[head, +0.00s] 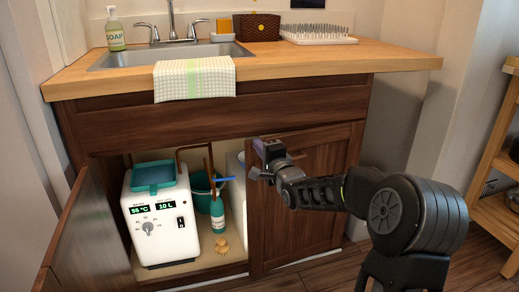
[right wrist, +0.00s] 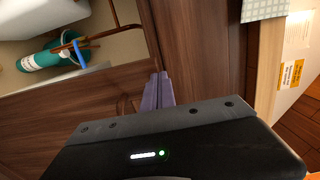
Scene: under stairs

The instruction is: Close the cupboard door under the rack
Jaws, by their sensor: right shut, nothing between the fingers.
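The brown wooden right-hand cupboard door (head: 318,190) is below the end of the counter that carries the white spiked rack (head: 318,35). My left gripper is not in view.
The left cupboard door (head: 82,242) stands wide open. Inside are a white machine (head: 160,222), a teal bottle (head: 217,214) and a bucket (head: 201,190). The counter edge (head: 300,69) overhangs above, with a towel (head: 194,80). A wooden shelf (head: 497,205) stands at right.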

